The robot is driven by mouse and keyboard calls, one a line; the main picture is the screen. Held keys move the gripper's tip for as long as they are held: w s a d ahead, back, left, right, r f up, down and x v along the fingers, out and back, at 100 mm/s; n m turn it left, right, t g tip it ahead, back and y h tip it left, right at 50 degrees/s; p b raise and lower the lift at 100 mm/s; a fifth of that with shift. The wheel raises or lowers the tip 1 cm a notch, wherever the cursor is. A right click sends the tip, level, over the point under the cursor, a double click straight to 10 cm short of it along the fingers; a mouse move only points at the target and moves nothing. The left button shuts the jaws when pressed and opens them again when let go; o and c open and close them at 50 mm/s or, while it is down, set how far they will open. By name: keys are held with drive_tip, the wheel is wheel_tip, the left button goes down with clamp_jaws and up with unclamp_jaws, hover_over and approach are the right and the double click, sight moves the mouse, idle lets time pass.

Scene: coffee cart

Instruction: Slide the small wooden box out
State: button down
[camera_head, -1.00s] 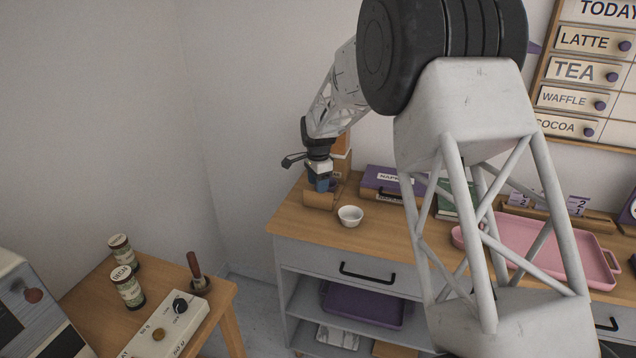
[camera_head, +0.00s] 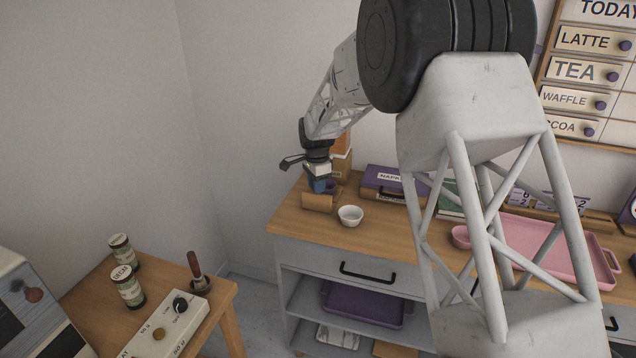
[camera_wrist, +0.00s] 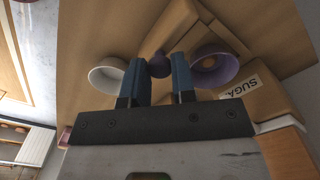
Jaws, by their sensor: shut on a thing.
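The small wooden box (camera_head: 316,202) lies on the left end of the counter. In the wrist view the box (camera_wrist: 172,25) runs up from a round purple knob (camera_wrist: 158,66). My gripper (camera_head: 320,186) points down at the box. In the wrist view its blue fingers (camera_wrist: 157,80) are on either side of the knob, and it is shut on the knob. The exact contact is partly hidden by the fingers.
A white bowl (camera_head: 350,215) stands close to the right of the box. A purple cup (camera_wrist: 214,66) stands beside the right finger, with a container labelled SUGA (camera_wrist: 250,92) near it. A purple napkin box (camera_head: 385,181) is at the back. The counter front (camera_head: 300,232) is clear.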

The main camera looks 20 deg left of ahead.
drive_tip(key=s, duration=1)
drive_tip(key=shift+s, duration=0.4)
drive_tip(key=c, duration=0.9)
unclamp_jaws()
drive_tip(key=shift+c, duration=0.2)
wheel_tip(320, 180, up, 8)
drive_tip(key=shift+f, duration=0.1)
